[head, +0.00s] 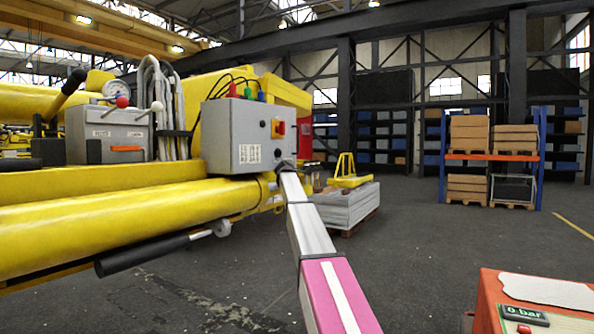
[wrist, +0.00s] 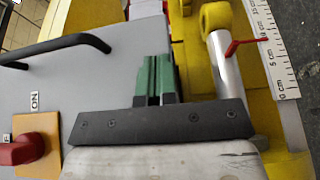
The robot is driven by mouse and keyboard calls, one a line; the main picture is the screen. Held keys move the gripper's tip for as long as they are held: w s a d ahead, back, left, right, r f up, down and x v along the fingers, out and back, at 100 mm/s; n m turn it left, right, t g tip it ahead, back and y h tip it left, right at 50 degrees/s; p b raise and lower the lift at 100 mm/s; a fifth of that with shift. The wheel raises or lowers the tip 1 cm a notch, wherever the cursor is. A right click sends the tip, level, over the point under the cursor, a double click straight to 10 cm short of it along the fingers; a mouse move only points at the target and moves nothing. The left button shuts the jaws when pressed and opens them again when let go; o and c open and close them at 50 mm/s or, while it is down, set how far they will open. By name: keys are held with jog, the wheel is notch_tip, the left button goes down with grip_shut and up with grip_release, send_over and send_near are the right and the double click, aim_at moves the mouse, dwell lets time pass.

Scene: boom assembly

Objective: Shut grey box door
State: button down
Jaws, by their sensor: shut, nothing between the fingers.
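The grey box (head: 235,135) sits on the yellow boom in the middle left of the head view. A red and yellow switch (head: 278,128) is on its right-hand face. My gripper (head: 284,166) is at the box's lower right corner, small and partly hidden by my arm. In the wrist view the fingers with green tips (wrist: 153,70) are shut and empty. The grey panel with a black handle (wrist: 60,45) and a red knob on a yellow plate (wrist: 22,150) lies left of the fingers. I cannot tell whether they touch it, or how far the door stands open.
A yellow cylinder (head: 120,225) runs below the box. A second grey box (head: 108,135) with levers stands to the left. A pallet stack (head: 345,205) is behind my arm. An orange unit (head: 535,300) is at the lower right. The floor between is clear.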

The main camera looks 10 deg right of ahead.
jog(key=shift+w+a, duration=0.55)
jog(key=shift+w, duration=0.3)
